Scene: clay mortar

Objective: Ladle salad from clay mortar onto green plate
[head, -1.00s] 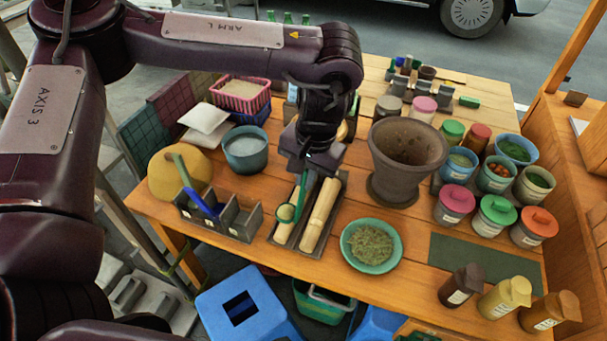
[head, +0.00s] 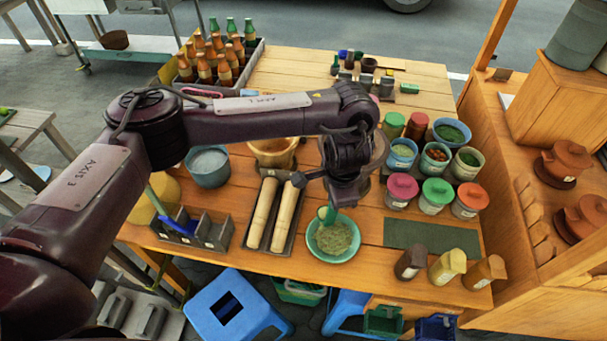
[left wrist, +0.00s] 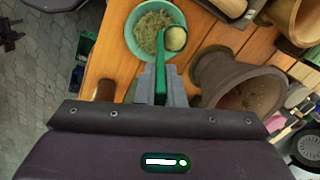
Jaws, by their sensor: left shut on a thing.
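The green plate (head: 346,256) lies near the front of the table with shredded green salad (head: 334,238) on it. It also shows in the left wrist view (left wrist: 131,45). My left gripper (left wrist: 163,98) is shut on the green ladle (left wrist: 160,80). The ladle's round bowl (left wrist: 176,38) overlaps the plate's right side in the left wrist view; its inside looks pale yellow-green, and I cannot tell whether it holds salad or touches the plate. The clay mortar (left wrist: 240,85) stands upright beside the plate. In the head view my left arm mostly hides it. My right gripper is not in view.
A dark tray with two wooden pestles (head: 262,213) is left of the plate. A dark green mat (head: 416,235), bottles (head: 446,266) and lidded jars (head: 436,195) are on the right. A wooden bowl (head: 274,150) and blue pot (head: 208,166) stand behind.

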